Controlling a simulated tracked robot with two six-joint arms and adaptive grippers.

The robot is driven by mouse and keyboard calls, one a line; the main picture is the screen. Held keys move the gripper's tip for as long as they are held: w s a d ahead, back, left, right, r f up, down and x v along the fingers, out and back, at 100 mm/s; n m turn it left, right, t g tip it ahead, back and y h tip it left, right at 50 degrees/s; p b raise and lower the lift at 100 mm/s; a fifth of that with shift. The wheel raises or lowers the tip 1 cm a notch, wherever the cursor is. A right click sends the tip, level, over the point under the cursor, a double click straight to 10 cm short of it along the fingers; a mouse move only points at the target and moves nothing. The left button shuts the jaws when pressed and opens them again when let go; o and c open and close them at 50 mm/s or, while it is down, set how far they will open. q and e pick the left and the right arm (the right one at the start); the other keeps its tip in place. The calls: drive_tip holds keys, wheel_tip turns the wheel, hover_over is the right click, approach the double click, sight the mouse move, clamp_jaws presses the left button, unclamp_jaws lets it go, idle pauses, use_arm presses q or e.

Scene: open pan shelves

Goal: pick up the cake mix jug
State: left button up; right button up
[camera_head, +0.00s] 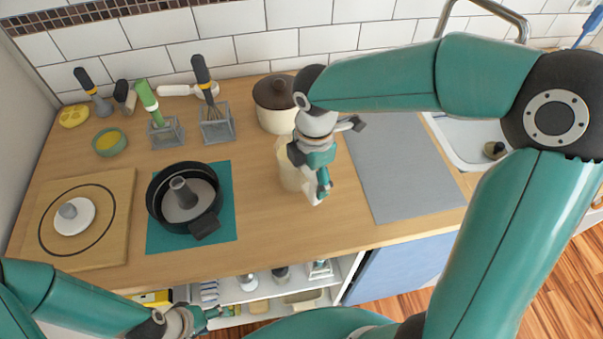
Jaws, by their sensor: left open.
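A cream jug-like object (288,174), which may be the cake mix jug, stands on the wooden counter just right of centre. My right gripper (322,165) is over it and hides much of it. I cannot tell whether its fingers are closed on the object or only beside it. My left gripper (205,321) is open at the lower left, in front of the open shelves below the counter edge. It appears to hold nothing.
A dark round pan (157,204) sits on a teal mat (225,222), with a wooden board (115,235) to its left. A lidded pot (272,122) stands behind the jug. A grey mat (405,175) lies clear at right, beside the sink (463,150). Utensil holders (217,132) stand at the back.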

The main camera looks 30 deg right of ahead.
clamp_jaws()
drive_tip(key=shift+r, duration=0.15)
wheel_tip(320, 180, up, 20)
drive_tip(key=shift+p, duration=0.3)
idle(0.5)
unclamp_jaws()
clamp_jaws()
